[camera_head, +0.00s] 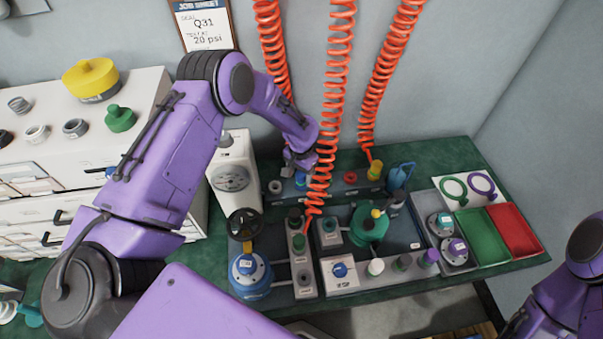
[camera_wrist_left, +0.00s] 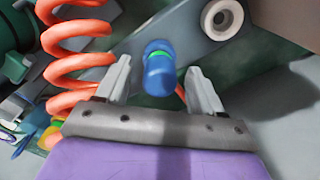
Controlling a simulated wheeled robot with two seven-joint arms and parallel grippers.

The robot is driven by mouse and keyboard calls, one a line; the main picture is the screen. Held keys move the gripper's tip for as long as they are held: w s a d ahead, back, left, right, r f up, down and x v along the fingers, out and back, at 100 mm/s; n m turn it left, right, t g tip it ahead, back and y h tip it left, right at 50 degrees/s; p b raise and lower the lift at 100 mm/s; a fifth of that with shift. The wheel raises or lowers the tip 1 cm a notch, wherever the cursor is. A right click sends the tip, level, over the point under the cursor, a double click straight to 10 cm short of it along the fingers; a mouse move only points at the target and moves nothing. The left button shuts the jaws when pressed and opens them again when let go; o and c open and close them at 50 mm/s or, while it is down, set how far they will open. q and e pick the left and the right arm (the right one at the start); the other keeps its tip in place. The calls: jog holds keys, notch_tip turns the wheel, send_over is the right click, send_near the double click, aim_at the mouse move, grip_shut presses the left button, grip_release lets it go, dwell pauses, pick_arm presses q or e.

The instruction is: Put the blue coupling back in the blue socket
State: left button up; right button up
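The blue coupling (camera_wrist_left: 158,70) is a blue cylinder with a green band, between the two spread fingers of my left gripper (camera_wrist_left: 160,82), with a visible gap on each side. In the head view my left gripper (camera_head: 299,162) reaches over the back rail (camera_head: 325,190), and a small blue part (camera_head: 301,180) shows just below it. Whether the coupling is seated in the blue socket cannot be told, as the socket is hidden. My right gripper is out of view; only the right arm shows at lower right.
Coiled orange hoses (camera_head: 338,80) hang close to my left gripper. A white ring-shaped port (camera_wrist_left: 222,18) lies beside the coupling. A white gauge box (camera_head: 233,180) stands left of the rail. Green (camera_head: 483,237) and red (camera_head: 514,229) trays lie at right.

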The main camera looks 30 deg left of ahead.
pick_arm(q)
notch_tip(320, 180, up, 11)
jog(key=b, duration=0.1)
jog(key=shift+f, duration=0.2)
dwell(0.6)
